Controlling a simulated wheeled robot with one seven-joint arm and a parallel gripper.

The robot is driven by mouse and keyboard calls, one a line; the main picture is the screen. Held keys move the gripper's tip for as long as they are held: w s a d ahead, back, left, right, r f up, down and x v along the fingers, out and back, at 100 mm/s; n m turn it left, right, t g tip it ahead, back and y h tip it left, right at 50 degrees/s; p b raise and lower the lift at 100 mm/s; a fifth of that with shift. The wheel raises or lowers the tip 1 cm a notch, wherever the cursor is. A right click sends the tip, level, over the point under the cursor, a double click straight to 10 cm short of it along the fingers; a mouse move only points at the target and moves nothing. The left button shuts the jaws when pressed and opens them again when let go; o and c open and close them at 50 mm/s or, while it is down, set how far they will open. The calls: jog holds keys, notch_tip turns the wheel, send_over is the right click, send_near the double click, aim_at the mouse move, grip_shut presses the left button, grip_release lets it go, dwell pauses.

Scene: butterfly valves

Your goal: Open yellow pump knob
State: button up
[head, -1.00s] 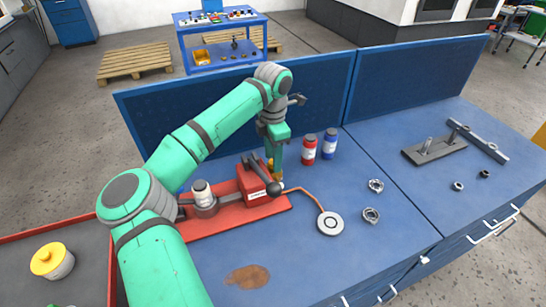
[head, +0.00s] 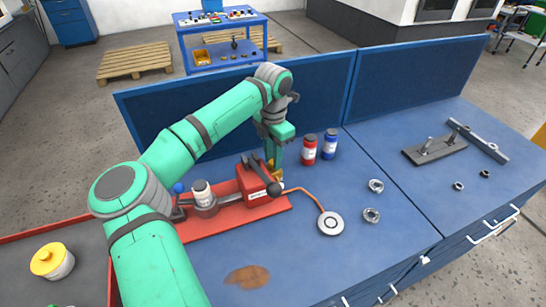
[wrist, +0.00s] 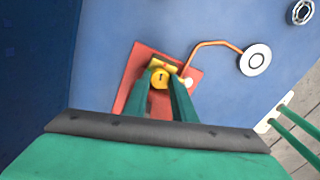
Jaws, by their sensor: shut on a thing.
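The yellow knob (wrist: 160,78) sits on the red pump (head: 257,185), which stands on a red base plate (head: 240,217) on the blue bench. In the wrist view the knob lies between the two green fingers of my gripper (wrist: 166,88), which are shut on it. In the head view my gripper (head: 275,168) points down behind the pump and only a bit of yellow shows at its tips. A grey lever with a dark ball end (head: 273,189) is in front of the gripper.
A copper hose runs from the pump to a round white disc (head: 330,223). A red bottle (head: 308,150) and a blue bottle (head: 330,144) stand close to the right of my gripper. Metal rings (head: 372,215) lie on the bench. A blue panel (head: 400,80) rises behind.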

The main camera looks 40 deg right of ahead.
jog(key=shift+n, duration=0.7)
jog(key=o, duration=1.1)
jog(key=shift+d, duration=0.1)
jog(key=shift+c, duration=0.2)
